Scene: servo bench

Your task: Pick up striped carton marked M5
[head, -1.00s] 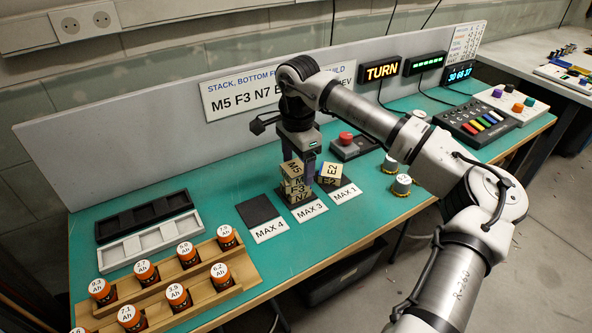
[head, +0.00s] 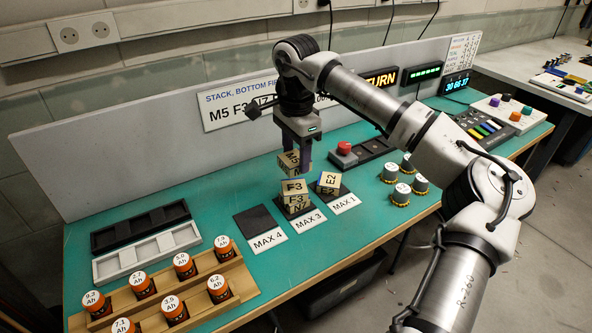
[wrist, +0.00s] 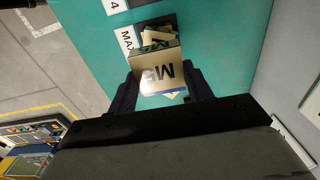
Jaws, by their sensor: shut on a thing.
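The carton marked M5 (head: 289,160) is a tan cube with dark lettering. My gripper (head: 300,158) is shut on it and holds it up, behind and above the stack. In the wrist view, the M5 carton (wrist: 152,72) sits between my two fingers (wrist: 166,88), with its lettering upside down and a small blue and yellow patch near its lower edge. The F3 carton (head: 293,187) tops the stack on the MAX 3 pad, with the N7 carton (head: 296,206) under it. Part of M5 is hidden by the fingers.
The E2 carton (head: 329,179) stands on another carton on the MAX 1 pad, close to the right of the stack. The MAX 4 pad (head: 262,221) is empty.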

